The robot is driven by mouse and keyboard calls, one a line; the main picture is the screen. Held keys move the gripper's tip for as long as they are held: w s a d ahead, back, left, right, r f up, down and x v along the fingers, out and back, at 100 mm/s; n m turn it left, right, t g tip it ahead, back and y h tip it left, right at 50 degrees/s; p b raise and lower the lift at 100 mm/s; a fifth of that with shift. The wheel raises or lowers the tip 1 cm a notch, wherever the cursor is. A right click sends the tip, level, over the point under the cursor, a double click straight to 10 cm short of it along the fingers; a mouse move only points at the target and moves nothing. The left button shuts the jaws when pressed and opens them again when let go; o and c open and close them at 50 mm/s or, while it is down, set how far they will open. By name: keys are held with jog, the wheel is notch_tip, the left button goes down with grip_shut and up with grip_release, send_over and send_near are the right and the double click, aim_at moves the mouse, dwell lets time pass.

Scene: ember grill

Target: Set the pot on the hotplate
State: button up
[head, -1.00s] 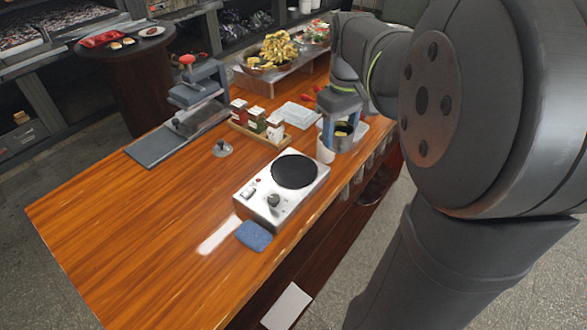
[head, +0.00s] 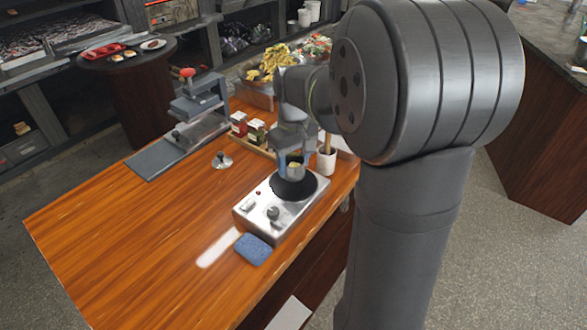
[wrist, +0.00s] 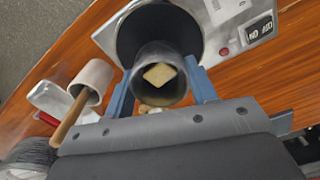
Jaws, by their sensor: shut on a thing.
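My gripper (head: 293,163) is shut on a small grey pot (head: 296,171), with a blue finger on each side of it. In the wrist view the pot (wrist: 148,60) sits between the fingers of my gripper (wrist: 161,88); a pale yellowish block shows inside it. The hotplate (head: 262,211) is a silver box with a knob and a round black plate (head: 294,190). The pot is over the back part of the black plate, seemingly upright. I cannot tell whether its bottom touches the plate. The black plate also shows behind the pot in the wrist view (wrist: 135,28).
A white cup (head: 326,163) with a wooden handle stands close behind the hotplate, to its right. A spice rack (head: 262,150) is at the back left. A blue sponge (head: 252,249) lies at the front of the hotplate. The wooden counter (head: 130,240) is clear on the left.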

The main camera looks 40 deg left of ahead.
jog(key=shift+f, duration=1.2)
jog(key=shift+f, duration=0.15)
jog(key=o, duration=1.2)
notch_tip(320, 180, up, 12)
jog(key=shift+r, duration=0.15)
notch_tip(320, 180, down, 12)
jog(key=shift+r, duration=1.8)
